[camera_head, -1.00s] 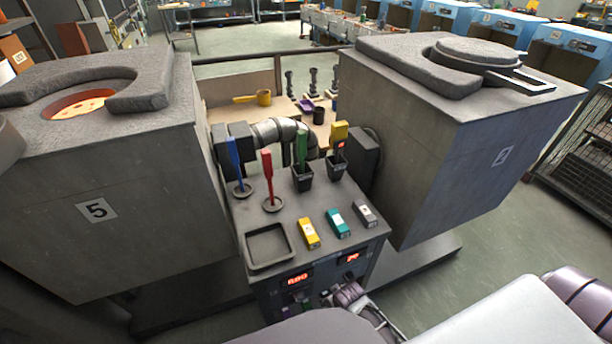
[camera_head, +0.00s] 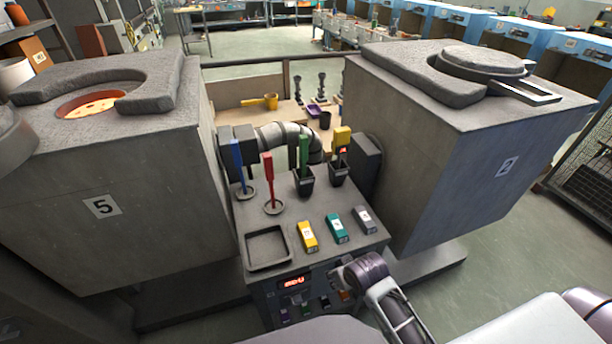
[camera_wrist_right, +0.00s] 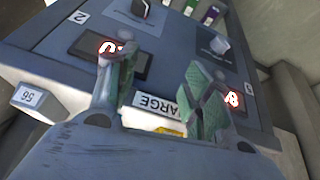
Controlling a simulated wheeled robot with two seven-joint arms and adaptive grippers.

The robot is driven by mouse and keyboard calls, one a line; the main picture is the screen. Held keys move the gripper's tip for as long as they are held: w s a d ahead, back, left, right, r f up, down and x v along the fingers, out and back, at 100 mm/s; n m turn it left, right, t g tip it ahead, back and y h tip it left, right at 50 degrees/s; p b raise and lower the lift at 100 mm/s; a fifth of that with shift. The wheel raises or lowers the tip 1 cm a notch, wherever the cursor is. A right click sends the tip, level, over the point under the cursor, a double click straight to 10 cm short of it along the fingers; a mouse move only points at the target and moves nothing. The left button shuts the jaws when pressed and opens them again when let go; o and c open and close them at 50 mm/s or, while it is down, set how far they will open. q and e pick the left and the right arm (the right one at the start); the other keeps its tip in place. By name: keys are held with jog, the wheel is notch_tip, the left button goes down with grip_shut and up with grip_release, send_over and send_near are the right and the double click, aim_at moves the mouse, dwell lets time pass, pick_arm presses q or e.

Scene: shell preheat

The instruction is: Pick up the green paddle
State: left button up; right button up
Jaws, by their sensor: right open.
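The green paddle (camera_head: 303,150) stands upright in a black square cup (camera_head: 304,184) at the back of the grey console between the two furnaces. I cannot make it out in the right wrist view. My right gripper (camera_head: 346,276) is low at the console's front, below and to the right of the paddle and well apart from it. In the right wrist view my right gripper (camera_wrist_right: 162,92) has its two green-padded fingers spread, empty, before the panel with red displays. My left gripper is not in view.
Blue (camera_head: 238,165) and red (camera_head: 269,178) paddles stand left of the green one; a yellow-topped one (camera_head: 342,138) stands right. Yellow (camera_head: 307,236), teal (camera_head: 337,229) and grey (camera_head: 364,219) blocks and an empty tray (camera_head: 267,247) lie in front. Furnaces (camera_head: 100,215) (camera_head: 440,150) flank the console.

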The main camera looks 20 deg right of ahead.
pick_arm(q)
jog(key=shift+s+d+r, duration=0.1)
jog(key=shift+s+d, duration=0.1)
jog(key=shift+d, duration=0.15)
pick_arm(e)
jog(key=w+a+r+m+t, duration=0.1)
jog(key=w+r+t, duration=1.1)
jog(key=w+r, duration=0.9)
notch_tip(320, 180, up, 3)
jog(key=shift+w+r+t+y, duration=0.1)
jog(key=shift+w+t+y, duration=0.2)
jog(key=shift+w+t, duration=0.1)
send_near(303, 146)
jog(key=shift+w, duration=0.95)
jog(key=shift+w+p, duration=0.5)
jog(key=shift+w, duration=1.55)
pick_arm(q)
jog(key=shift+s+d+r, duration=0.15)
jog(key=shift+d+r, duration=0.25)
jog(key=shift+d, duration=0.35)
pick_arm(e)
jog(key=shift+w, duration=0.1)
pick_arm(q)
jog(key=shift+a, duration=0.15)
